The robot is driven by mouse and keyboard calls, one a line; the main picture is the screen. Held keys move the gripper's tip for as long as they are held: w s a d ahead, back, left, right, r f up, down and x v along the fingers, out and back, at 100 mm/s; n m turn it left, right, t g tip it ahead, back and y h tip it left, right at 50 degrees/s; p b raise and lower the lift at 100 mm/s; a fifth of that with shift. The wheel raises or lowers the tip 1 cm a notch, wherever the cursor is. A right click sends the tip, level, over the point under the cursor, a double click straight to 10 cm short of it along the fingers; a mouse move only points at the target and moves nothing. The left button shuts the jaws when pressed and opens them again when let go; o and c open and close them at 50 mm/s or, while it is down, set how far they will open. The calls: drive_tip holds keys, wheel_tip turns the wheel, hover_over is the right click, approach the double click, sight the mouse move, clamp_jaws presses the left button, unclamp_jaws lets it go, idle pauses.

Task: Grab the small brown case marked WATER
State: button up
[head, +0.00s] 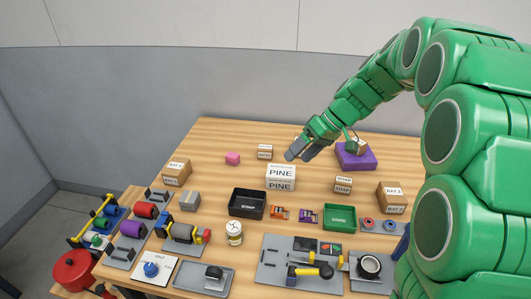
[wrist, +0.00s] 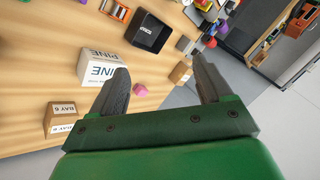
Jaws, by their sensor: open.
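A small brown case (head: 264,154) with a white label stands toward the back of the wooden table, behind the white PINE box. Its label is tiny but seems to read WATER. My gripper (head: 300,153) is above the table to the right of this case, apart from it. In the wrist view the two fingers of my gripper (wrist: 158,84) are spread with nothing held between them. I cannot make out the case in the wrist view; the left finger may hide it.
The PINE box (head: 281,178) and pink block (head: 232,159) stand close to the case. A similar small brown box (head: 343,185) stands farther right. A black SCRAP bin (head: 247,204) and tools fill the front.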

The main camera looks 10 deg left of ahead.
drive_tip(key=w+a+f+n+y, duration=0.2)
drive_tip(key=w+f, duration=0.2)
drive_tip(key=w, duration=0.4)
drive_tip(key=w+a+f+n+y, duration=0.1)
drive_tip(key=w+a+f+n, duration=0.2)
drive_tip(key=w, duration=0.6)
drive_tip(key=n+t+y, duration=0.1)
drive_tip(key=n+y, duration=0.2)
drive_tip(key=n, duration=0.1)
approach(265, 146)
drive_tip(key=shift+s+a+r, duration=0.15)
drive_tip(key=shift+s+a, duration=0.25)
drive_tip(key=shift+s, duration=0.25)
drive_tip(key=shift+w+f+t, duration=0.3)
drive_tip(key=shift+f, duration=0.15)
drive_tip(key=shift+x, duration=3.9)
drive_tip(key=shift+r, duration=0.1)
drive_tip(key=c, duration=1.1)
